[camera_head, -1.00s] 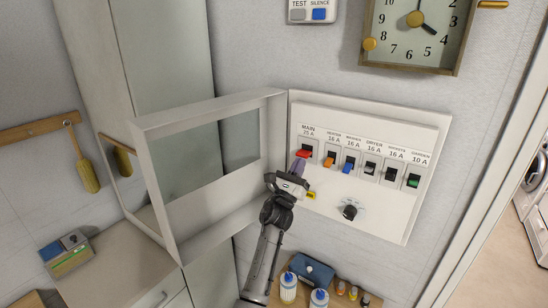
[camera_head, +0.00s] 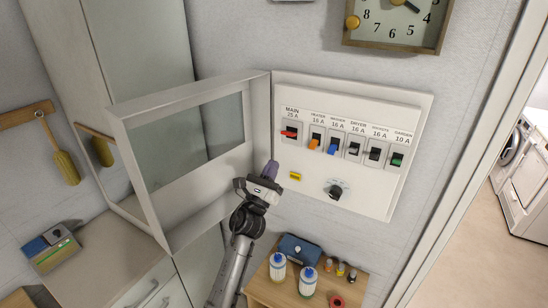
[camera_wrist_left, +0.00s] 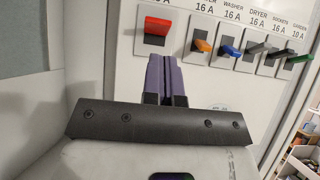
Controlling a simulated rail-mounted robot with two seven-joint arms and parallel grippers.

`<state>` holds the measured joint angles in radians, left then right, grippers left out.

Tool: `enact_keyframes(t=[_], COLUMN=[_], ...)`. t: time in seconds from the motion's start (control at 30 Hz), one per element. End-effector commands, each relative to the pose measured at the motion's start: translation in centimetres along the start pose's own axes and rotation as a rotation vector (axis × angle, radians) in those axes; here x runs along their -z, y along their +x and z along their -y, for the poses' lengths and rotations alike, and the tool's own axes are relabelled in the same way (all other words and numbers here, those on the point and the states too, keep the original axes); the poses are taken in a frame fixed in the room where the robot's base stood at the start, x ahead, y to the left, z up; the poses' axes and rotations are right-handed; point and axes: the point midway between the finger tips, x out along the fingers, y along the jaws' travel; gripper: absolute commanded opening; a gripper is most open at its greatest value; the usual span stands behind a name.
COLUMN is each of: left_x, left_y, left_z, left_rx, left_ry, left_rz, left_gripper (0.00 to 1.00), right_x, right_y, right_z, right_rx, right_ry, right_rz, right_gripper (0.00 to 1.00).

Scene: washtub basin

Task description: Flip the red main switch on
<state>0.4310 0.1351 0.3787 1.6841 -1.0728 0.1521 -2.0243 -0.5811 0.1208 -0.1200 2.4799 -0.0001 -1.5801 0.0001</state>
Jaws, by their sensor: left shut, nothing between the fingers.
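The red main switch (camera_head: 289,133) is the leftmost in the row on the white breaker panel (camera_head: 405,185), under the label MAIN. In the left wrist view its red lever (camera_wrist_left: 157,26) juts outward, with a dark patch below it. Its exact tilt is hard to tell. My left gripper (camera_head: 271,168) is shut and empty, with purple fingers pointing up, below and left of the switch. In the left wrist view the closed fingertips (camera_wrist_left: 167,62) sit just below and right of the red lever, with a visible gap in the picture. My right gripper is not in view.
The open cabinet door (camera_head: 187,115) stands to the left of my gripper. Orange (camera_head: 315,143), blue (camera_head: 332,149) and green (camera_head: 396,160) switches sit right of the main one. A black knob (camera_head: 335,191) is below. Bottles (camera_head: 278,267) stand on a wooden shelf.

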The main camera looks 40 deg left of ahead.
Motion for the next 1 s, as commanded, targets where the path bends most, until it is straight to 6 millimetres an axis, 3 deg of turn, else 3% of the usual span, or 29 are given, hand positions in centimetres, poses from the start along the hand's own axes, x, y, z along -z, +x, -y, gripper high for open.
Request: enact_keyframes(t=[0.27, 1.0], left_x=[-0.3, -0.3], left_y=[-1.8, -1.9], left_z=[0.5, 0.6], left_rx=[0.007, 0.007], left_ry=[-0.005, -0.042], left_rz=[0.000, 0.000], left_gripper=[0.00, 0.00], right_x=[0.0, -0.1], right_y=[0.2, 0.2], right_z=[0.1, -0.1], right_rx=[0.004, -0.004], right_ry=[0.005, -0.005], right_rz=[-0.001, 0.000], right_gripper=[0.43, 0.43])
